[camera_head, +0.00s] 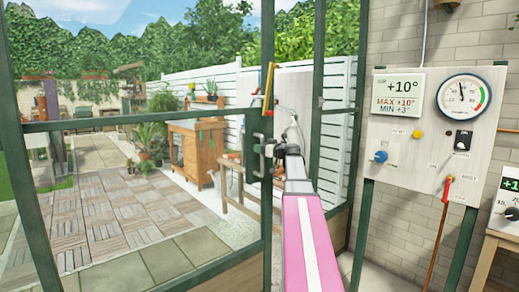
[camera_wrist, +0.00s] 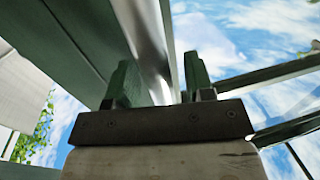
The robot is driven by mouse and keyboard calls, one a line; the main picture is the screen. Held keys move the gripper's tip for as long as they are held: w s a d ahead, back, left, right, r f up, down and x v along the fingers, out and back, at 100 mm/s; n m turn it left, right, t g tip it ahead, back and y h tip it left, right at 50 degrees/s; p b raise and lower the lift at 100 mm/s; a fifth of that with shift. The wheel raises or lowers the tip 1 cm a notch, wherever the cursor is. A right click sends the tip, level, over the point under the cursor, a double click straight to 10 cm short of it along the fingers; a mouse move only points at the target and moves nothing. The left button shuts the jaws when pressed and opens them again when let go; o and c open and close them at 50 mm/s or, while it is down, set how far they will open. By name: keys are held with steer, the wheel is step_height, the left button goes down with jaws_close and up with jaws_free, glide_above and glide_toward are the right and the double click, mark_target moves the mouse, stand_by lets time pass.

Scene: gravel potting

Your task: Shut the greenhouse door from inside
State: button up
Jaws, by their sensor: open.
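The glazed greenhouse door has a green frame (camera_head: 267,220) and fills the left half of the head view. A light metal handle (camera_head: 262,147) sits on its right upright. I cannot tell whether the door meets its post. In the wrist view my gripper (camera_wrist: 160,85) is open, with green fingertips pointing up. A shiny metal strip and the green frame (camera_wrist: 95,45) show behind and between the fingers; contact is unclear.
A control board (camera_head: 435,135) with a display and a dial stands at the right before a brick wall. A small table (camera_head: 497,245) is at the right edge. Outside, through the glass, are a wooden cabinet (camera_head: 197,150), paving (camera_head: 110,215) and a white fence.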

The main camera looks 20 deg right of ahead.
steer(key=shift+w+a, duration=0.3)
steer(key=shift+w, duration=0.2)
jaws_close()
steer(key=w+d, duration=0.5)
steer(key=d, duration=0.9)
steer(key=w+d, duration=0.5)
steer(key=d, duration=0.9)
steer(key=shift+w+d, duration=0.15)
jaws_free()
steer(key=shift+d, duration=0.2)
steer(key=shift+a, duration=0.1)
